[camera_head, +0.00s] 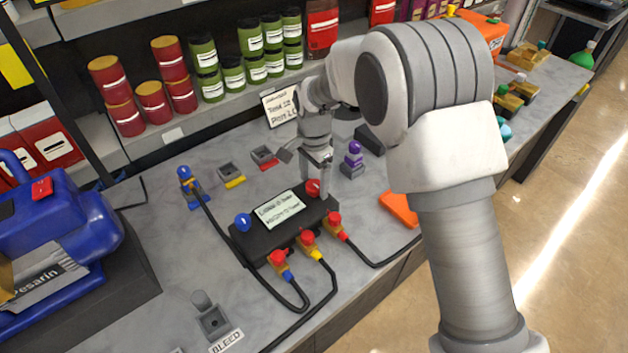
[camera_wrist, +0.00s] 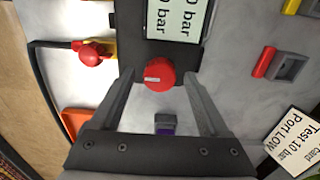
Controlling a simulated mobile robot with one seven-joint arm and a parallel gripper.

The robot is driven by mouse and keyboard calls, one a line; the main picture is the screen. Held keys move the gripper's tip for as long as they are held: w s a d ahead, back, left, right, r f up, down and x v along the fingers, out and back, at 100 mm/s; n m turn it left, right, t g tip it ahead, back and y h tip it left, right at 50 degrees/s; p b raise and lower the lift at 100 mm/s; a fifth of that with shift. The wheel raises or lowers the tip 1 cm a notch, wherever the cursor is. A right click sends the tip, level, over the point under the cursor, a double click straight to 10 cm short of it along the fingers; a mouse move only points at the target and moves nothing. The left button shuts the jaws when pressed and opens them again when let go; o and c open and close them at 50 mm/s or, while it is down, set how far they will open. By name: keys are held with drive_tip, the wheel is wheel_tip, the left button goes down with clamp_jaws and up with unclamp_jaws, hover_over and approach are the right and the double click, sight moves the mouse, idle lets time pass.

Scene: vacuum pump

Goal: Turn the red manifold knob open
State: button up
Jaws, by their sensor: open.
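The red manifold knob (camera_wrist: 159,74) sits at the end of the black manifold block (camera_head: 248,243), beside its display (camera_head: 279,209). It also shows in the head view (camera_head: 313,187), partly hidden by my gripper. A pale mark runs across its face in the wrist view. My gripper (camera_wrist: 158,82) is open, with its fingers on either side of the knob and nothing visibly held. In the head view my gripper (camera_head: 318,190) points down over that end of the manifold. I cannot tell whether the fingers touch the knob. A blue knob (camera_head: 243,222) sits at the manifold's other end.
Red-capped fittings (camera_head: 307,238) with black hoses line the manifold's front. A purple-topped part (camera_head: 352,158) stands behind my gripper; an orange piece (camera_head: 399,209) lies to the right. A blue pump (camera_head: 60,235) stands at left. Shelves with cans (camera_head: 206,65) are behind.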

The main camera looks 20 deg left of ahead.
drive_tip(key=shift+f, duration=0.2)
drive_tip(key=shift+c, duration=0.3)
clamp_jaws()
